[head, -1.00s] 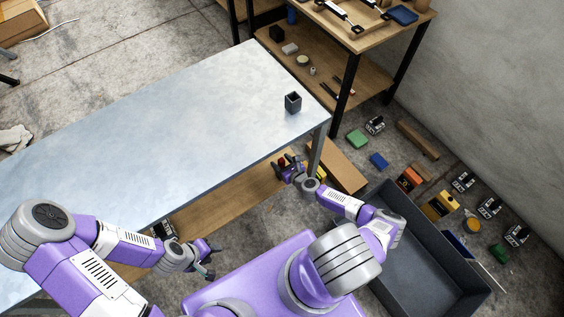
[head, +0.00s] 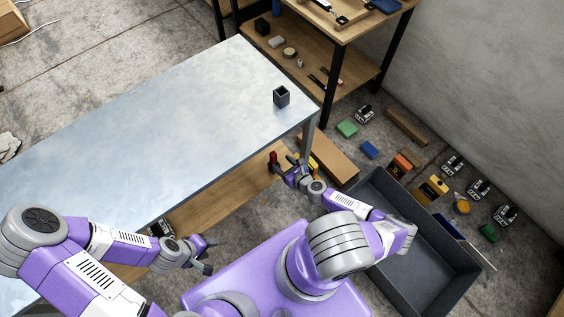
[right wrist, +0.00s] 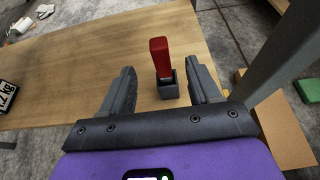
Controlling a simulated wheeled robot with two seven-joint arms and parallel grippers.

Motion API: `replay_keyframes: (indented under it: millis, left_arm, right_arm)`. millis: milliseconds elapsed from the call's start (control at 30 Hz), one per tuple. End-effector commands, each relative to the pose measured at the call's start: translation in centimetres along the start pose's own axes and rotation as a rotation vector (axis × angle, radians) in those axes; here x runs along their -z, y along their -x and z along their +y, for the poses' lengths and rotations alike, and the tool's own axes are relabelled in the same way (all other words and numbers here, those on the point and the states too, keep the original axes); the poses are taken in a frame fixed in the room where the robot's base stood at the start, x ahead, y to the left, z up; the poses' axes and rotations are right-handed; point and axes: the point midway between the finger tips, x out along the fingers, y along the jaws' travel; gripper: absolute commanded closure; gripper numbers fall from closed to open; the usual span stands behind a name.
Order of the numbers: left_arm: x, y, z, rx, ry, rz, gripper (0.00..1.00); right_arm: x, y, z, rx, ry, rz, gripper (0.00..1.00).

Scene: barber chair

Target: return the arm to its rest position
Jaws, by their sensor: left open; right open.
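My right gripper (head: 284,168) is by the right end of the metal table, near the wooden lower shelf (head: 215,197). In the right wrist view its two fingers (right wrist: 160,92) are spread with nothing between their tips. A red-topped item in a small dark holder (right wrist: 167,80) stands upright on the wooden board beyond and between the fingers; the red part also shows in the head view (head: 273,158). My left gripper (head: 207,255) is open and empty at the near edge of the table, low beside my purple base.
A dark square cup (head: 281,96) stands on the metal tabletop (head: 150,125), which is otherwise bare. A large grey crate (head: 440,270) is on the floor at right. Several boxes and small items lie by the wall. A wooden shelf unit (head: 330,65) stands behind.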

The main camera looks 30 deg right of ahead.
Motion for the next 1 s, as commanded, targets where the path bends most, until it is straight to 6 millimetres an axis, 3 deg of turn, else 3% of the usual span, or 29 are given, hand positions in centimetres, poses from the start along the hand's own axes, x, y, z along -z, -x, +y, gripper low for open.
replay_keyframes:
  millis: [433,533,667,767,900,1000]
  left_arm:
    - [0.0,0.0,0.0,0.000,0.000,0.000,0.57]
    - [0.0,0.2,0.1,0.000,0.000,0.000,0.57]
    - [0.0,0.8,0.3,0.000,0.000,0.000,0.57]
    - [-0.1,1.5,0.6,0.000,0.000,0.000,0.57]
    - [-0.1,2.5,0.9,0.000,0.000,0.000,0.57]
    - [-0.1,3.2,1.2,0.000,0.000,0.000,0.57]
  right_arm:
    - [0.0,-0.1,0.1,-0.002,0.002,0.000,0.38]
    - [-0.6,-0.3,1.4,-0.042,0.038,0.002,0.38]
    - [-2.6,-0.6,6.8,-0.201,0.190,0.005,0.38]
    - [-4.1,0.2,12.8,-0.383,0.379,0.006,0.38]
    - [-4.9,3.2,19.7,-0.634,0.668,-0.003,0.38]
    - [-5.0,5.9,23.1,-0.799,0.877,-0.016,0.38]
